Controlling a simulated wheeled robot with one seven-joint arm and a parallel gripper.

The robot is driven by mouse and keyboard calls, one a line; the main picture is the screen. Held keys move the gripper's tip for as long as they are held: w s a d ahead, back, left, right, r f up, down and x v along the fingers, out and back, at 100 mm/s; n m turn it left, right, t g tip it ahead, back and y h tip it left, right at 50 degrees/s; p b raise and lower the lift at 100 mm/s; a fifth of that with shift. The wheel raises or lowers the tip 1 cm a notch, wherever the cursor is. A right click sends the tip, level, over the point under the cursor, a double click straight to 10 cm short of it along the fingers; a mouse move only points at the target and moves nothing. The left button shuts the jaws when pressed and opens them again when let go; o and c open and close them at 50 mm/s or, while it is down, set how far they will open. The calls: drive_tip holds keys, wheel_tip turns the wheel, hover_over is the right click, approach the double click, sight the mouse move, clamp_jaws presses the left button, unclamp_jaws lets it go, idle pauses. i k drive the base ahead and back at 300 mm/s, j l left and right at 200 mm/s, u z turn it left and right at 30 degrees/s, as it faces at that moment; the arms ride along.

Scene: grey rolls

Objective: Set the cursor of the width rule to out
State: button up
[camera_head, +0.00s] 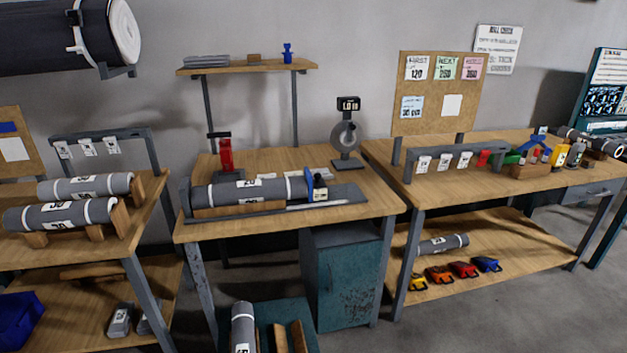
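The width rule appears to be the long dark grey base (350,199) on the middle table. A grey roll (248,193) with white bands and a label lies along it on a wooden cradle (240,211). A blue upright plate (309,185) with a small pale block beside it, apparently the cursor, stands at the roll's right end. I cannot tell whether the plate touches the roll. A light strip (318,205) runs along the base's front; its markings are too small to read. My gripper is not in view.
A gauge stand (346,135) reading about "LD IN" and a red device (225,153) stand behind the rule. The left table holds labelled rolls (85,186). The right table (500,187) carries small tools. Grey floor (470,320) is open at lower right.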

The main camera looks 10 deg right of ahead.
sight(316, 187)
drive_tip(key=i+l+z, duration=0.1)
drive_tip(key=i+l, duration=0.2)
drive_tip(key=i+l+z, duration=0.1)
drive_tip(key=i+l, duration=0.2)
drive_tip(key=i, duration=0.25)
drive_tip(key=i+l, duration=0.25)
drive_tip(key=i, duration=0.15)
drive_tip(key=i+l+z, duration=0.15)
drive_tip(key=i, duration=0.3)
drive_tip(key=i+l+z, duration=0.1)
drive_tip(key=i+l, duration=0.2)
drive_tip(key=i, duration=0.15)
